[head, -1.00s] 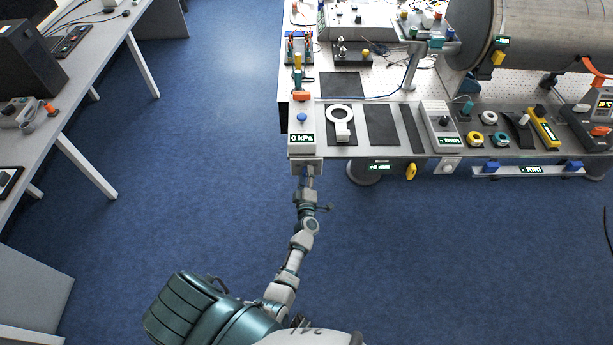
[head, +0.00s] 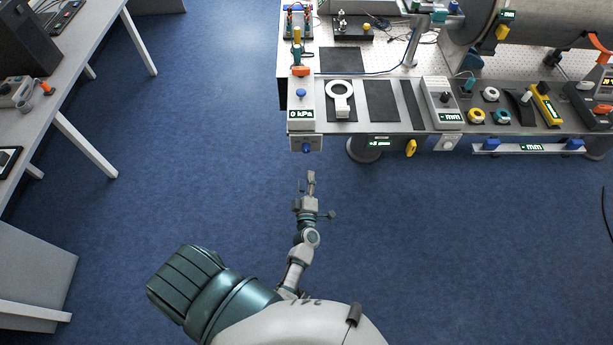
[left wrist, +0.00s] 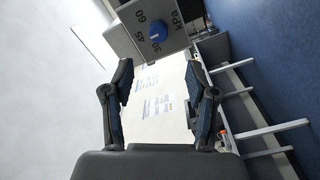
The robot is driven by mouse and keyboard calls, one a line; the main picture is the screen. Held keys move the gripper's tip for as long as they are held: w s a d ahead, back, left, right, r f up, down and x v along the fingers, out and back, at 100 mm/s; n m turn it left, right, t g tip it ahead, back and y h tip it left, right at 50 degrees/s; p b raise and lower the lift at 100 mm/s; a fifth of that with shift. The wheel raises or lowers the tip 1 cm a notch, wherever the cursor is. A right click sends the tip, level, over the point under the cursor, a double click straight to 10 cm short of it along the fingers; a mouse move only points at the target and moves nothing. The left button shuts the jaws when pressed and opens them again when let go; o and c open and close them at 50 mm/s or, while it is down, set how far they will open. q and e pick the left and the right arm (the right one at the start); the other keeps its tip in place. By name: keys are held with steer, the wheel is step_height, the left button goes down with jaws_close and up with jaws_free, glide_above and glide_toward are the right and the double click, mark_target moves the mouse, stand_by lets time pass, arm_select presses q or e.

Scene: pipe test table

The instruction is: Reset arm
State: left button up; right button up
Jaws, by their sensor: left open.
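My left gripper (head: 308,182) is in the head view, over the blue floor in front of the pipe test table. It is apart from the table's front edge. In the left wrist view its two fingers (left wrist: 160,92) are spread with nothing between them. The pressure box with a blue knob (left wrist: 158,35) and the marks 30, 45, 60 and kPa is beyond the fingertips. In the head view the blue knob (head: 306,148) shows on the box front, below the 0 kPa display (head: 301,114). My right gripper is in neither view.
The pipe test table (head: 350,60) carries a large grey pipe (head: 540,30), a white ring tool (head: 340,93), dark pads and several gauges. A grey side table (head: 90,75) stands at the left. The blue floor (head: 200,130) between them is clear.

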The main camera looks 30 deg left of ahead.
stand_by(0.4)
arm_select(q)
steer(key=s+d+f+m+g+h, duration=0.25)
steer(key=s+d+f+m, duration=0.2)
steer(key=f, duration=0.55)
steer(key=s+d+f+m+g+h, duration=0.2)
steer(key=s+d+f+m+h, duration=0.3)
steer(key=f, duration=0.6)
steer(key=s+d+f+m+g+h, duration=0.25)
steer(key=s+f+m, duration=0.3)
steer(key=f, duration=0.45)
steer(key=s+a+f+m+g, duration=0.2)
steer(key=s+f, duration=0.2)
steer(key=s, duration=0.6)
steer(key=s+a+f+m+g, duration=0.2)
steer(key=s+f, duration=0.3)
steer(key=s, duration=0.5)
steer(key=s+a+f+m+g, duration=0.2)
steer(key=s+a+f+g, duration=0.1)
steer(key=s, duration=0.7)
steer(key=shift+a+f+g+y, duration=0.15)
steer(key=shift+f+g+y, duration=0.15)
steer(key=shift+f, duration=0.35)
